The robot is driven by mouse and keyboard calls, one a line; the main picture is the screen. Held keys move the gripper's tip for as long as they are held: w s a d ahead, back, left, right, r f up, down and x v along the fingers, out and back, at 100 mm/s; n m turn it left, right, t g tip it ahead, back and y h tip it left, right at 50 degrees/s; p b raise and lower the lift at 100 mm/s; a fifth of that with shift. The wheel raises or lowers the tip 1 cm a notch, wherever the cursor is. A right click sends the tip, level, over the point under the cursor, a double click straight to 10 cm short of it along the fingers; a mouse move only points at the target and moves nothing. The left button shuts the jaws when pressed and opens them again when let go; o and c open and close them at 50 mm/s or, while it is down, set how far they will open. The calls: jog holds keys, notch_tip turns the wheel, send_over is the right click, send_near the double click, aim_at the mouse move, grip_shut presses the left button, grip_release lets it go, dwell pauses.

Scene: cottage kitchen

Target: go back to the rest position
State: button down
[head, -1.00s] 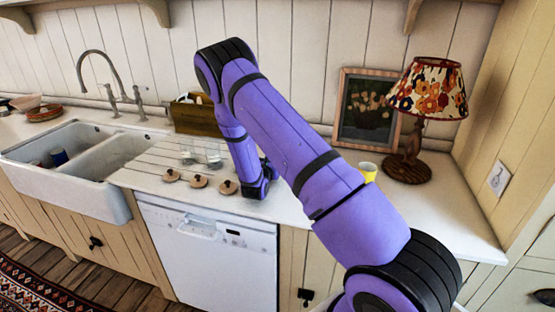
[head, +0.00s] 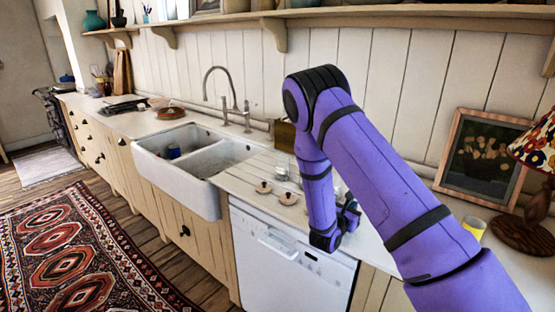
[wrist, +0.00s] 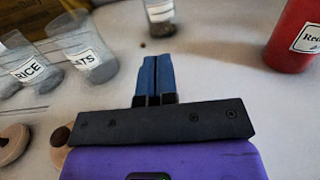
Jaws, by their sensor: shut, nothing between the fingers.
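My gripper (wrist: 153,78) is shut with its blue fingers together and nothing between them, above the white counter in the wrist view. In the head view my purple arm reaches over the counter (head: 233,187) above the dishwasher, and the gripper's fingers are mostly hidden by the wrist.
Near the gripper stand clear jars labelled RICE (wrist: 25,62) and another (wrist: 82,58), a third clear jar (wrist: 160,16) and a red container (wrist: 295,38). Wooden lids (head: 288,198) lie left. A yellow cup (head: 474,226), picture frame (head: 482,160) and lamp (head: 540,150) stand right.

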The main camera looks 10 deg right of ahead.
jog(key=s+d+r+m+g+y, duration=0.1)
jog(key=s+r+m+g, duration=0.6)
jog(key=r, duration=0.4)
jog(key=s+d+r+m+g+y, duration=0.15)
jog(key=s+r+m+g, duration=0.35)
jog(key=s+r+m, duration=0.5)
jog(key=s+a+r+m+t+y, duration=0.3)
jog(key=s+a+r+y, duration=0.3)
jog(key=s, duration=0.3)
jog(key=s+a+r+m+t+y, duration=0.3)
jog(key=s+a+r+m+y, duration=0.2)
jog(key=s+a+r+y, duration=0.1)
jog(key=s+a+r, duration=0.1)
jog(key=s+a, duration=0.1)
jog(key=s, duration=0.1)
jog(key=shift+s+a+r, duration=0.15)
jog(key=shift+s+r, duration=0.05)
jog(key=shift+r, duration=0.1)
